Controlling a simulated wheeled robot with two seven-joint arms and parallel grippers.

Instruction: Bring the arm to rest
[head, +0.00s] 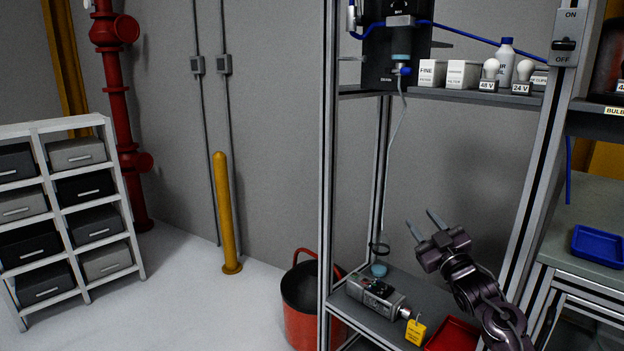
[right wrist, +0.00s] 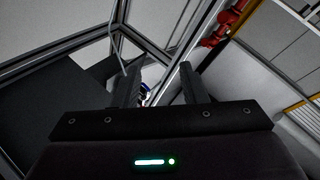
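My right gripper (head: 423,224) is raised in front of the metal rack, above its lower shelf (head: 417,301). Its two fingers are apart with nothing between them. The right wrist view also shows the fingers (right wrist: 158,88) spread, with rack posts and a small blue and white thing behind them. My left gripper is not in view.
A grey motor unit (head: 376,296), a yellow tag (head: 415,331) and a red tray (head: 453,335) are on the lower shelf. White boxes, bulbs and a bottle (head: 504,62) stand on the upper shelf. A red bucket (head: 301,317) stands left of the rack.

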